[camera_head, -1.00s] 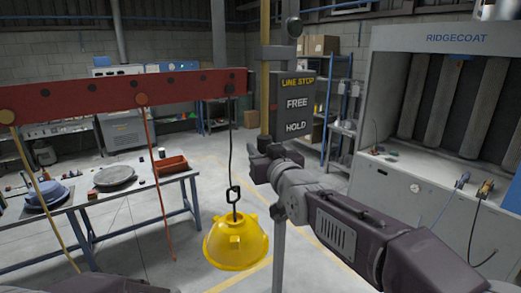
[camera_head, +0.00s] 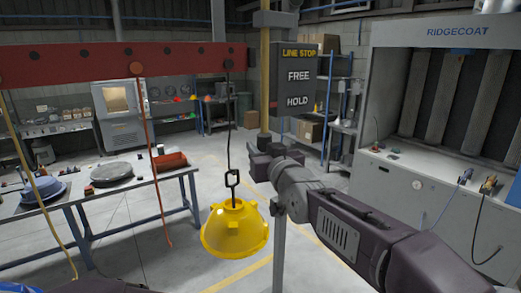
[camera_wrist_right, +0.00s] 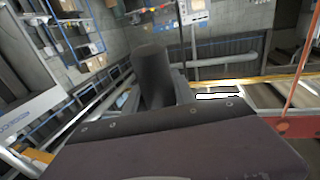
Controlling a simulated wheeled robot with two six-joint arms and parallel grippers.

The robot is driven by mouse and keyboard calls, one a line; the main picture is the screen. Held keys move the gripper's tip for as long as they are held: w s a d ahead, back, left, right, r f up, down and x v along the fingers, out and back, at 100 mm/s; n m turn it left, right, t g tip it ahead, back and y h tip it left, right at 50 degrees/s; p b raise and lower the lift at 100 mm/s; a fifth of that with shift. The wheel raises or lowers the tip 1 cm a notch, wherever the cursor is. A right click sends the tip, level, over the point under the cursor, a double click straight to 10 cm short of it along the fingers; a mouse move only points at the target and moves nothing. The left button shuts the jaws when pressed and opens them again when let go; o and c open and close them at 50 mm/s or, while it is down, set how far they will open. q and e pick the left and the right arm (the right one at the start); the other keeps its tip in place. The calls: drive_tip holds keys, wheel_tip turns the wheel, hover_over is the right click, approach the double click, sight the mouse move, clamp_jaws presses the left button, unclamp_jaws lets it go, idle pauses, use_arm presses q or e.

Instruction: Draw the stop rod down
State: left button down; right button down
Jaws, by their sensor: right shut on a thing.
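The yellow stop rod (camera_head: 264,85) hangs upright along the left side of the dark LINE STOP board (camera_head: 297,88), which reads FREE above HOLD. My right gripper (camera_head: 262,160) is shut around the rod's dark lower end, below the board's bottom edge. The fingers hide part of that end. In the right wrist view a dark upright cylinder (camera_wrist_right: 154,75) stands just beyond my gripper's body; its contact with the fingers is hidden there. My left gripper is not in view.
A yellow hood (camera_head: 235,230) hangs from a red beam (camera_head: 100,70) just left of my right gripper. A grey post (camera_head: 279,240) stands below the gripper. A bench (camera_head: 100,195) is at left, a RIDGECOAT booth (camera_head: 400,190) at right.

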drive_tip(key=c, duration=1.2)
unclamp_jaws()
drive_tip(key=shift+f, duration=0.45)
drive_tip(key=shift+o, duration=0.8)
drive_tip(key=shift+w+r, duration=0.1)
drive_tip(key=shift+b+v, duration=0.8)
drive_tip(key=shift+v, duration=0.4)
drive_tip(key=v, duration=0.6)
drive_tip(key=shift+s+b, duration=0.35)
drive_tip(key=shift+w, duration=0.1)
